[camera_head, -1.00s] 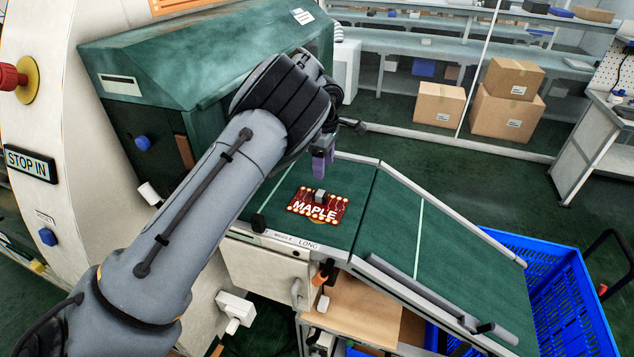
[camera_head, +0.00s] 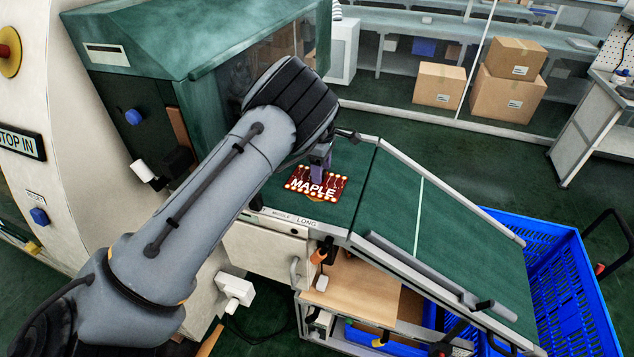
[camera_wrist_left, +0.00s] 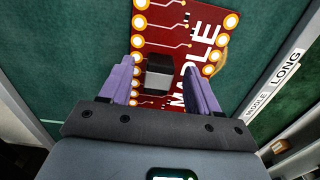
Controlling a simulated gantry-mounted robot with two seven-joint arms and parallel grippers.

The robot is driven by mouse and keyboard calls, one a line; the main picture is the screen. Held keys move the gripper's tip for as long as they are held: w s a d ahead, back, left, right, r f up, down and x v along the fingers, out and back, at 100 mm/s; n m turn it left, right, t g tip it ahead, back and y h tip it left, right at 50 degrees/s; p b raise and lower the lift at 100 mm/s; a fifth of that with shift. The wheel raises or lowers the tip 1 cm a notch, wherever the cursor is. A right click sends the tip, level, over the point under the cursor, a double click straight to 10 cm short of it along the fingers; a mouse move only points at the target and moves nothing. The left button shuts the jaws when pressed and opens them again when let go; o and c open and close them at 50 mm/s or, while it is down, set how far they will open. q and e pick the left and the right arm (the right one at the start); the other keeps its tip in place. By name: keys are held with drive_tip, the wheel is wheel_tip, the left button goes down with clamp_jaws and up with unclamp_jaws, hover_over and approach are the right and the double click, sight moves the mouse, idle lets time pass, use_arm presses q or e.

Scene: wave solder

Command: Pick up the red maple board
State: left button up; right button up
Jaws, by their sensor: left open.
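The red maple board (camera_head: 315,187) lies flat on the green belt at the machine's exit, with white MAPLE lettering and gold pads along its edges. In the left wrist view the board (camera_wrist_left: 165,30) shows a dark grey raised block (camera_wrist_left: 159,76) on its face. My left gripper (camera_head: 318,168) is over the board's far side, pointing down. In the left wrist view its purple fingers (camera_wrist_left: 160,80) are open, one on each side of the block, with gaps to it. Whether the fingertips touch the board I cannot tell. My right gripper is not in view.
The green belt (camera_head: 349,165) meets a sloping green chute (camera_head: 460,240) that runs down to a blue crate (camera_head: 570,300). The green machine hood (camera_head: 190,35) stands close behind my left arm. Cardboard boxes (camera_head: 508,95) stand far back.

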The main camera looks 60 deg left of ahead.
use_arm(q)
drive_tip(key=shift+f, duration=0.55)
drive_tip(key=shift+c, duration=0.4)
clamp_jaws()
drive_tip(key=shift+r, duration=0.2)
